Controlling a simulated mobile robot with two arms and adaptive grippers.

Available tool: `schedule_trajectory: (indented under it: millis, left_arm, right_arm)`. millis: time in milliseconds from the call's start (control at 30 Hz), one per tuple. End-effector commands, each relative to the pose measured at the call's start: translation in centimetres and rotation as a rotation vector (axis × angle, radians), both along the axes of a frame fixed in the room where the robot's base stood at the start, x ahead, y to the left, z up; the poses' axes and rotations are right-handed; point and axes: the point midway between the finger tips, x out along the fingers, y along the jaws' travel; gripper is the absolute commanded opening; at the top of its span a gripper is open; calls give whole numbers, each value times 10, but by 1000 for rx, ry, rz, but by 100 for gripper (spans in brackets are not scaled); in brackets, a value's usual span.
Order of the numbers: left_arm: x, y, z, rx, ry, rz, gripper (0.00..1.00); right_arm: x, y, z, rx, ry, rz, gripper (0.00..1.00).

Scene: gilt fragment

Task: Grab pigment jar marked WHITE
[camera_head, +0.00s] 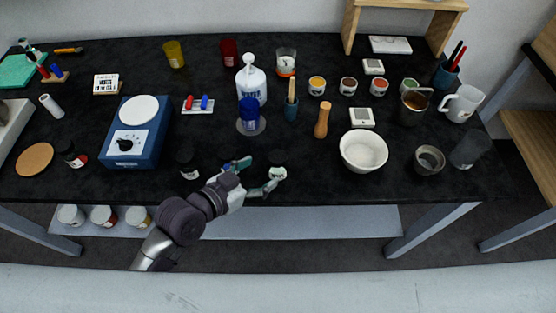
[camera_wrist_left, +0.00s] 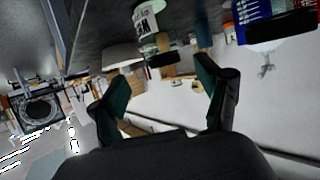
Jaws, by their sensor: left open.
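A small jar with a dark lid and pale label (camera_head: 278,172) stands near the table's front edge. Another dark-lidded jar (camera_head: 187,165) stands to the left, behind my arm. My right gripper is not in view.
A blue hotplate (camera_head: 148,150) stands at left and a white bowl (camera_head: 363,152) at right. Bare black tabletop lies between jar and bowl.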

Motion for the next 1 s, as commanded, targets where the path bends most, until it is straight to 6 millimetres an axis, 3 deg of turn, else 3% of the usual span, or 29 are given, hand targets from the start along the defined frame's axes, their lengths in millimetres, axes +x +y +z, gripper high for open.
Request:
schedule_trajectory:
  millis: [367,600,867,1000]
  left_arm:
    - [28,-24,-8,-1,1,2,76]
    - [51,-43,-20,1,0,1,76]
    - [54,-45,-23,2,0,1,76]
    - [54,-45,-23,2,0,1,58]
  right_arm:
    - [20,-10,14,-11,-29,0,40]
    - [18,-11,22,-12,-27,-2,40]
    - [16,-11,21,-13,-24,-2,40]
    - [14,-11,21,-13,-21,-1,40]
